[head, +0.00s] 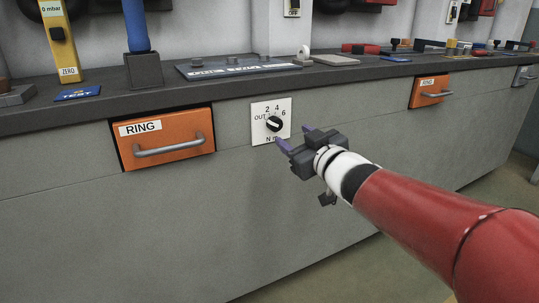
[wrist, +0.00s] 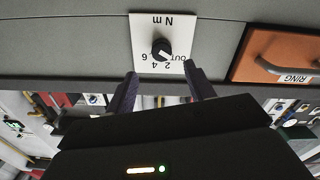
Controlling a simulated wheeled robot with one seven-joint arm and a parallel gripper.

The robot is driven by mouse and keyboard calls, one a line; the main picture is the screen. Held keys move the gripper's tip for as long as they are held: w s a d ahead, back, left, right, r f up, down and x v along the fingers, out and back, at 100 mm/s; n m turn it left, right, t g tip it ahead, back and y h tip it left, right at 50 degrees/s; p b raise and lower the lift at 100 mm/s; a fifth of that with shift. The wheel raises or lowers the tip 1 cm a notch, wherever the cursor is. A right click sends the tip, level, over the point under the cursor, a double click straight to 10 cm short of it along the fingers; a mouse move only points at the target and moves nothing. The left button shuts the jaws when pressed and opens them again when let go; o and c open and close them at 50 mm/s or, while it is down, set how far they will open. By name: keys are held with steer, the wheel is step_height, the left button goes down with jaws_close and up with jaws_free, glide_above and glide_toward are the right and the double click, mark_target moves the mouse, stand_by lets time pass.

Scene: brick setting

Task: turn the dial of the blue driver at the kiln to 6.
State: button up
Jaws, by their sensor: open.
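The dial (head: 274,124) is a round black knob with a white mark on a white plate (head: 257,108) on the grey bench front. The plate reads OUT, 2, 4, 6 and N m. The mark seems to point towards OUT. The dial shows upside down in the wrist view (wrist: 162,48). A blue upright handle (head: 137,25), perhaps the blue driver, stands in a dark holder on the bench above left. My gripper (head: 295,137) is open and empty, just in front of the plate. In the wrist view its fingers (wrist: 160,70) point towards the dial, one on each side, apart from it.
An orange RING drawer (head: 185,153) with a grey handle is left of the dial, and another orange drawer (head: 430,93) is at the right. The dark bench top (head: 225,95) juts above the dial. A flat dark rack (head: 240,66) lies on it. The front below is clear.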

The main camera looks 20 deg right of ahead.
mark_target(277, 125)
steer(key=w, duration=0.4)
steer(key=w+b, duration=0.1)
steer(key=w, duration=0.3)
steer(key=shift+a, duration=0.2)
steer(key=shift+s, duration=0.1)
steer(key=c, duration=1)
steer(key=shift+o, duration=0.2)
